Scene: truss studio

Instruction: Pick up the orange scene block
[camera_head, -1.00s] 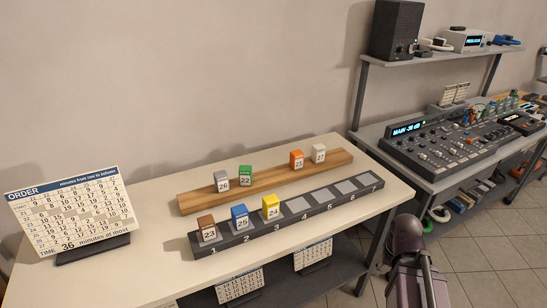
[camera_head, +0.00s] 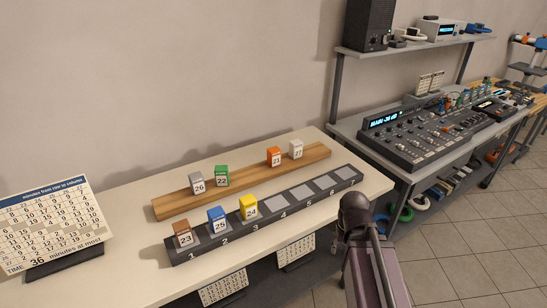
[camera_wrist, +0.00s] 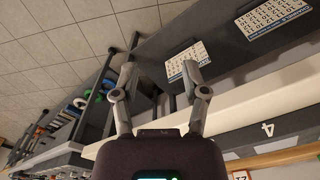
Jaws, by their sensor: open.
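The orange block (camera_head: 274,156) stands upright on the wooden plank (camera_head: 320,153) toward its right end, with a white label on its front. A white block (camera_head: 296,149) stands just to its right. In the wrist view my gripper (camera_wrist: 158,68) is open and empty, its two fingers apart, over the front edge of the table and away from the orange block. In the head view only part of my arm shows at the lower right, and the fingers are not visible there.
A grey (camera_head: 196,183) and a green block (camera_head: 221,176) share the plank. The dark numbered rail (camera_head: 293,220) in front holds brown (camera_head: 183,234), blue (camera_head: 217,219) and yellow (camera_head: 249,207) blocks; its right slots are empty. An order board (camera_head: 50,228) stands left. A mixing console (camera_head: 430,135) is right.

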